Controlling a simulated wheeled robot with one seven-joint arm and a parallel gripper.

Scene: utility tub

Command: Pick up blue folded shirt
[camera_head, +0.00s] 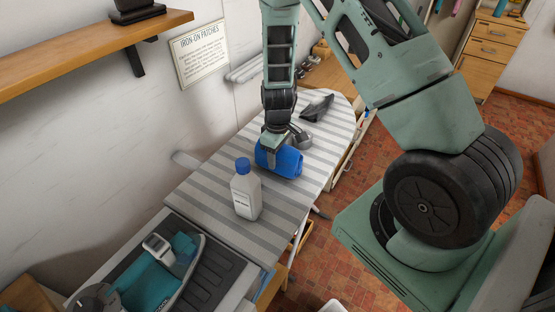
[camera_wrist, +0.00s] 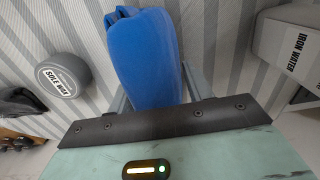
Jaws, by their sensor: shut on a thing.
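The blue folded shirt (camera_head: 287,162) lies on the striped ironing board (camera_head: 318,150), behind the white bottle in the head view. It is a rounded, rolled-looking bundle. My gripper (camera_head: 270,146) reaches down onto it from above. In the wrist view the shirt (camera_wrist: 146,60) fills the space between the two fingers, and my gripper (camera_wrist: 155,92) is shut on it. The fingertips are partly hidden by the cloth. I cannot tell whether the shirt is clear of the board.
A white bottle with a blue cap (camera_head: 246,190), labelled iron water in the wrist view (camera_wrist: 290,45), stands close by. A round grey sole wax tin (camera_wrist: 63,76) and a dark iron-like object (camera_head: 317,108) are on the board's far part. A teal-and-grey iron (camera_head: 160,280) sits at the near end.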

